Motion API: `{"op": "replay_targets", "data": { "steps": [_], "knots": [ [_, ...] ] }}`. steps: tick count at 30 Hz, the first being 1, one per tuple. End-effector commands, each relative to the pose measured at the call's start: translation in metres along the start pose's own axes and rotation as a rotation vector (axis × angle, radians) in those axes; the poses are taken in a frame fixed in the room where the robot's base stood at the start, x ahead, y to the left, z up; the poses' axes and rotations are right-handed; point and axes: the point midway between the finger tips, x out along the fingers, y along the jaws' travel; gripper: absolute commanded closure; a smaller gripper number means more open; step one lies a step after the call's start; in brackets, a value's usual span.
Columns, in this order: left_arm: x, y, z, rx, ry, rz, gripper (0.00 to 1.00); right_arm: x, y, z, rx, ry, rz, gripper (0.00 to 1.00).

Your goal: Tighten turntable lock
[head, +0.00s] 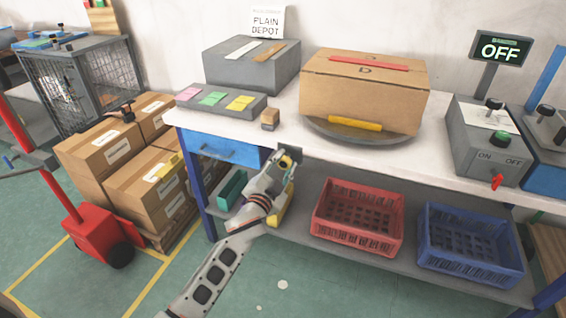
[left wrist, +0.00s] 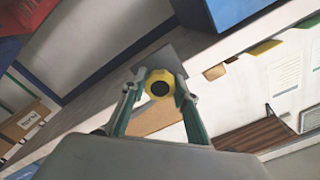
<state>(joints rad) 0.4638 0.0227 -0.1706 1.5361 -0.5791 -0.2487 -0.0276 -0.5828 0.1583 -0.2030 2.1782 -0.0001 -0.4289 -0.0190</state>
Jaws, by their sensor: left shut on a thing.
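The turntable (head: 330,131) is a grey disc on the white workbench and carries a large cardboard box (head: 360,95). The lock knob (left wrist: 159,87) is round and yellow with a dark centre, in front of a grey plate (left wrist: 172,57) at the bench edge. My left gripper (head: 290,160) is at the bench's front edge, below and left of the turntable. In the left wrist view its two fingers (left wrist: 157,90) lie on either side of the knob and are shut on it. The fingers largely hide the knob in the head view. My right gripper is in neither view.
A red crate (head: 359,218) and a blue crate (head: 470,243) stand on the lower shelf. A blue drawer (head: 225,147) is left of my left gripper. A grey ON/OFF control box (head: 487,143) stands at right. Stacked cartons (head: 110,150) and a red pallet jack (head: 97,222) are at left.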

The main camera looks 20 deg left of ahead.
Motion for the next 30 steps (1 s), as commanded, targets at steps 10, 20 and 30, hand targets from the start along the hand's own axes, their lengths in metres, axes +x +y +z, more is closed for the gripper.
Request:
{"op": "replay_targets", "data": {
  "steps": [10,20,30],
  "knots": [
    [0.0001,-0.0010,-0.0007,0.332,0.001,-0.001,0.92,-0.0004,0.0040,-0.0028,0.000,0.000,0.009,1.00],
    [0.0000,-0.0004,-0.0002,0.642,0.000,0.000,0.92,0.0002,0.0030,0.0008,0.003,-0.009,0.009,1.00],
    [0.0000,-0.0001,0.0002,0.890,0.000,0.000,0.92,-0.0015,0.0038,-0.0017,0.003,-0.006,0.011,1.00]
  ]
}}
